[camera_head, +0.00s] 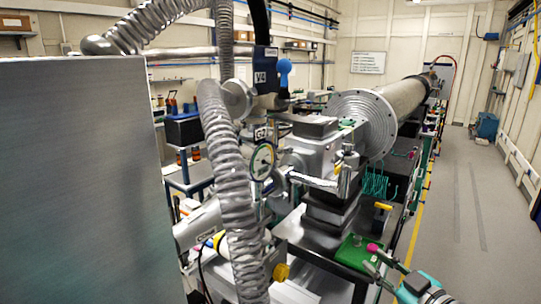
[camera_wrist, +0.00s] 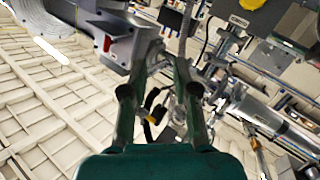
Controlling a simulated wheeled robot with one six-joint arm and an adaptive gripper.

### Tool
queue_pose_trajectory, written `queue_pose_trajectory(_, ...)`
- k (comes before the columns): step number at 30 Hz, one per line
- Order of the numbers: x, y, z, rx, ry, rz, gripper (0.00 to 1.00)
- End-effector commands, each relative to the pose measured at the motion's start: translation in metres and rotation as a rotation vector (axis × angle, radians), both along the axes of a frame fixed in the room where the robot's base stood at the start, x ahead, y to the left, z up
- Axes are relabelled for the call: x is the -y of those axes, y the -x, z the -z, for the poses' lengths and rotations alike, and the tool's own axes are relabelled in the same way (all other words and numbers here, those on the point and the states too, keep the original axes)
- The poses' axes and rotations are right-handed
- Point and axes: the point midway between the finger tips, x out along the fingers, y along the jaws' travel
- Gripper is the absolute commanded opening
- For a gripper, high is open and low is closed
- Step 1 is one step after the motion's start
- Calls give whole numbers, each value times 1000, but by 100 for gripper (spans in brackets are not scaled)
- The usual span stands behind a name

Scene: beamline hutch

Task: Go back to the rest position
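My gripper (camera_head: 374,259) shows at the bottom right of the head view, with its green fingers pointing up and left beside a green tray (camera_head: 352,254). In the wrist view my gripper (camera_wrist: 167,58) has its two dark green fingers apart, with a clear gap between them. I see nothing held in it. The background between the fingers is equipment, with a black cable and a small yellow part. A pink piece (camera_head: 373,247) is by the tray's right edge, close to the fingertips; I cannot tell whether they touch.
A large grey panel (camera_head: 80,180) blocks the left of the head view. A ribbed hose (camera_head: 235,190), a dial gauge (camera_head: 262,161) and a flanged beam pipe (camera_head: 360,120) fill the middle. The aisle floor (camera_head: 475,215) on the right is clear, with a blue box (camera_head: 487,126) farther back.

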Motion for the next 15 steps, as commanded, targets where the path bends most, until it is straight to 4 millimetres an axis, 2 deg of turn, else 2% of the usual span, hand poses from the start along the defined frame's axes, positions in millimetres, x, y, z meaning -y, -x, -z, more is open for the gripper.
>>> queue_pose_trajectory(1,-4,7,21,-23,-33,23,29)
queue_pose_trajectory(3,-6,15,44,-44,-76,61,29)
queue_pose_trajectory(8,-11,39,92,-89,-160,146,29)
queue_pose_trajectory(15,-18,89,156,-143,-253,266,29)
